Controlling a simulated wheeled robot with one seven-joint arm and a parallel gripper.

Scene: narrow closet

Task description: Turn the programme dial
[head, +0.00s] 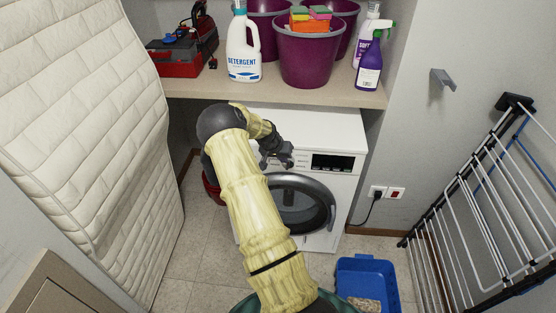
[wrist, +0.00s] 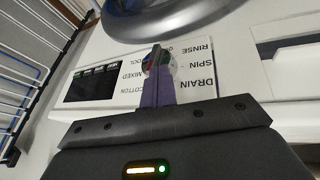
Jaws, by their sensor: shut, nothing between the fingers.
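The washing machine (head: 318,125) is white and stands under the shelf, its round dark door (head: 300,203) facing me. Its programme dial (wrist: 167,58) shows in the wrist view, ringed by labels such as RINSE, SPIN, DRAIN, COTTON and MIXED. My gripper (head: 276,161) is at the control panel, left of the dark display (head: 333,162). In the wrist view my gripper (wrist: 155,62) is shut, with its narrow fingers overlapping the dial. The fingers hide part of the dial, and I cannot tell whether they touch it. In the head view my gripper hides the dial.
The wooden shelf (head: 300,93) above holds a detergent bottle (head: 243,50), purple buckets (head: 308,60), a spray bottle (head: 370,62) and a red toolbox (head: 180,62). A mattress (head: 90,110) leans at left. A drying rack (head: 470,190) and blue tray (head: 366,275) are at right.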

